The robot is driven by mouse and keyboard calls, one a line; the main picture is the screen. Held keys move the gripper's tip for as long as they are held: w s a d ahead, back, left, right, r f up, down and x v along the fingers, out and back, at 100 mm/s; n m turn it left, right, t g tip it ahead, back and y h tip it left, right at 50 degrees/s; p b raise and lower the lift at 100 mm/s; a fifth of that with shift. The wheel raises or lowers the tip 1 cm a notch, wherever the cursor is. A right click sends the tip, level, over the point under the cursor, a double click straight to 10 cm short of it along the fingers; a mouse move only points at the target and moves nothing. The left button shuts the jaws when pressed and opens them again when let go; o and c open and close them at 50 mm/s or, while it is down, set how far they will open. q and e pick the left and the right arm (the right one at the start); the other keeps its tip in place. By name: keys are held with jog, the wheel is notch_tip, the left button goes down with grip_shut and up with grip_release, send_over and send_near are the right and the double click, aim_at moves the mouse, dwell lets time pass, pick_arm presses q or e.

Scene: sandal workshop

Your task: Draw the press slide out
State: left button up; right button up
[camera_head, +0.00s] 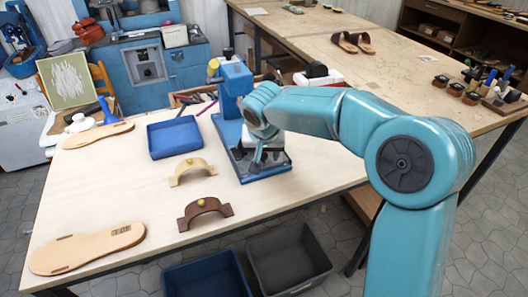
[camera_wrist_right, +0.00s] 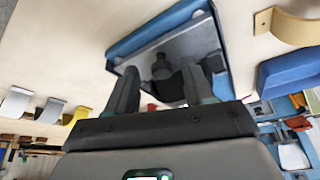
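The blue press (camera_head: 234,88) stands near the right side of the light wooden table, on a blue base (camera_head: 262,176). A pale grey plate, which looks like the slide, lies low in the press; it shows in the wrist view (camera_wrist_right: 197,42) inside a blue border. My right gripper (camera_head: 257,158) is low over the front of the press base, partly hidden by my arm. In the wrist view its fingers (camera_wrist_right: 160,68) are apart, with a dark knob-like part showing between them. I cannot tell whether they touch it. My left gripper is not in view.
A blue tray (camera_head: 174,138), a cream strap piece (camera_head: 191,171) and a brown strap piece (camera_head: 205,211) lie left of the press. Sandal soles (camera_head: 88,248) lie further left. Blue (camera_head: 207,276) and dark grey (camera_head: 287,259) bins stand below the front edge.

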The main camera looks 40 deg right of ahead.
jog(key=shift+w+f, duration=0.15)
jog(key=shift+w, duration=0.05)
jog(key=v, duration=1.6)
jog(key=shift+r+p, duration=0.3)
jog(key=shift+s, duration=0.2)
